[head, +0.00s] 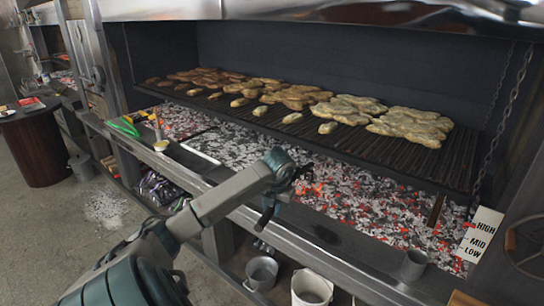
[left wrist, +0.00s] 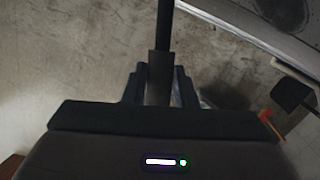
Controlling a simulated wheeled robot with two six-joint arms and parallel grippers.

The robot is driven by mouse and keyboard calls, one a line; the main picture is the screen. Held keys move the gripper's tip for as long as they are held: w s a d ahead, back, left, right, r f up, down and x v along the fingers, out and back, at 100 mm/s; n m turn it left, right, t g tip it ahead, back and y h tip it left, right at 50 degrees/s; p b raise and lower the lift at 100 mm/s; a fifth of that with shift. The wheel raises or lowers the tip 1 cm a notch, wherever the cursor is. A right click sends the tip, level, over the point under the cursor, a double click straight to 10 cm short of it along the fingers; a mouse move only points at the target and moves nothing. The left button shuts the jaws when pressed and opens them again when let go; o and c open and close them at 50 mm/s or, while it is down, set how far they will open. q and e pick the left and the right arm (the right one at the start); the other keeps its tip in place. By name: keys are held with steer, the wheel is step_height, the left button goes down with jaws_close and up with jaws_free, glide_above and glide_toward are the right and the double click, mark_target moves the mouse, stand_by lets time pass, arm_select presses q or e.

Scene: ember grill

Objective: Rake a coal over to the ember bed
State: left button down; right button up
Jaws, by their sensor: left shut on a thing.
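The bed of coals (head: 380,205) lies under the grill grate in the head view. Grey ash-covered lumps mix with glowing orange ones, brightest near the middle and right. No single coal stands apart clearly. My left gripper (head: 268,203) is at the front ledge, before the coals, partly hidden by its own wrist. In the left wrist view my left gripper (left wrist: 160,85) is shut on a dark rod-like handle (left wrist: 164,30), which runs up out of the picture. The tool's far end is not clear in either view. My right gripper is not in view.
The grate (head: 455,160) carries several flat pieces of food above the coals. A steel ledge (head: 345,245) runs along the front, with a grey cup (head: 414,265) at right. Buckets (head: 312,287) stand below. A HIGH/MID/LOW sign (head: 480,235) is at right.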

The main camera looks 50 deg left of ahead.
mark_target(262, 220)
arm_select(q)
steer(key=s+d+p, duration=0.1)
steer(key=s, duration=0.1)
steer(key=s+d+r+p, duration=0.1)
steer(key=s, duration=0.1)
steer(key=s+d+r+p, duration=0.1)
steer(key=s+d, duration=0.1)
steer(key=shift+s, duration=0.2)
steer(key=s+d+r+p, duration=0.1)
steer(key=s+d+p, duration=0.3)
steer(key=s+p, duration=0.2)
steer(key=shift+s+d, duration=0.25)
steer(key=shift+s, duration=0.15)
